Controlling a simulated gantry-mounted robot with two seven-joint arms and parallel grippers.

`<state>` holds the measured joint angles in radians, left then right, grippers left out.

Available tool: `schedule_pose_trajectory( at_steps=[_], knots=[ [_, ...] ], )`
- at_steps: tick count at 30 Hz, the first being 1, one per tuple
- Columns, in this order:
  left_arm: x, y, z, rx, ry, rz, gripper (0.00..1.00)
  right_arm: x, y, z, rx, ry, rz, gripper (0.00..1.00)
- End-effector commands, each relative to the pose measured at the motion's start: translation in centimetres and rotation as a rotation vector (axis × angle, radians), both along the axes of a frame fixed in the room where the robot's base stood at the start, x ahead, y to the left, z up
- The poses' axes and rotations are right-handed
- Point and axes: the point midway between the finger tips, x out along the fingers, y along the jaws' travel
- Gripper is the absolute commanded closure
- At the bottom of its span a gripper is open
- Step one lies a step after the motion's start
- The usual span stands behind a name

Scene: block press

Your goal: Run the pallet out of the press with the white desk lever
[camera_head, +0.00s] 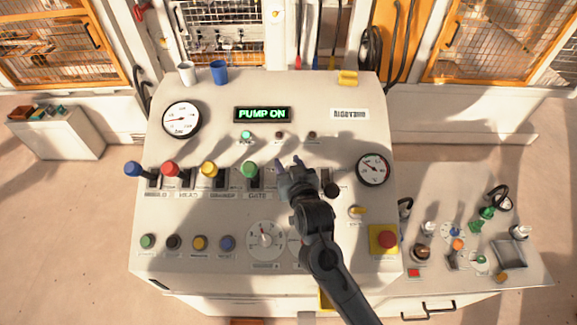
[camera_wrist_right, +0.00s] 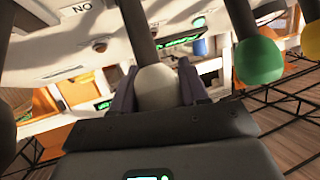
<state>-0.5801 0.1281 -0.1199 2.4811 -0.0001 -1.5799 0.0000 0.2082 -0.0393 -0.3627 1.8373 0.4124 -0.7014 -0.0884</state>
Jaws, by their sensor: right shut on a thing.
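My right gripper (camera_head: 289,164) is over the desk panel, just right of the green lever. In the right wrist view its two dark fingers (camera_wrist_right: 157,92) stand on either side of the white lever's knob (camera_wrist_right: 156,84) and are shut on it. The dark shaft of that lever rises behind the knob in that view. The desk display (camera_head: 262,114) reads PUMP ON in green. The press and the pallet cannot be made out. My left gripper is not in view.
A green lever (camera_head: 249,169) stands close left of my right gripper, with yellow (camera_head: 208,168), red (camera_head: 170,169) and blue (camera_head: 132,168) levers further left. A black knob (camera_head: 331,189) is close on the right. A red stop button (camera_head: 386,239) sits at lower right.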

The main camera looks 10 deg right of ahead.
Motion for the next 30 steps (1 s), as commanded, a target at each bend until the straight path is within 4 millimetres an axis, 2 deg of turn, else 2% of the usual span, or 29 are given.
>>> schedule_pose_trajectory(
  at_steps=[3, 4, 9, 20, 26, 30],
  knots=[
    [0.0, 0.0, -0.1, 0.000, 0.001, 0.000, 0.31, 0.0, -0.1, -0.3, -0.002, 0.004, -0.002, 1.00],
    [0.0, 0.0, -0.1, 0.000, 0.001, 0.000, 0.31, 0.0, -0.1, -0.3, -0.002, 0.004, -0.002, 0.55],
    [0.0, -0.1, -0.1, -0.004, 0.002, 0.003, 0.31, 0.0, -0.1, -0.3, -0.002, 0.004, -0.001, 0.31],
    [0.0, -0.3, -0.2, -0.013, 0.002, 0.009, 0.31, -0.4, 0.0, -0.1, 0.000, 0.001, -0.001, 0.31],
    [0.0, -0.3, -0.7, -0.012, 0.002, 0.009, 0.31, -2.5, -0.1, 0.3, 0.000, 0.002, -0.001, 0.31],
    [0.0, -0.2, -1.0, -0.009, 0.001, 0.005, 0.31, -4.9, -0.2, 0.9, 0.001, 0.002, -0.001, 0.31]
  ],
)
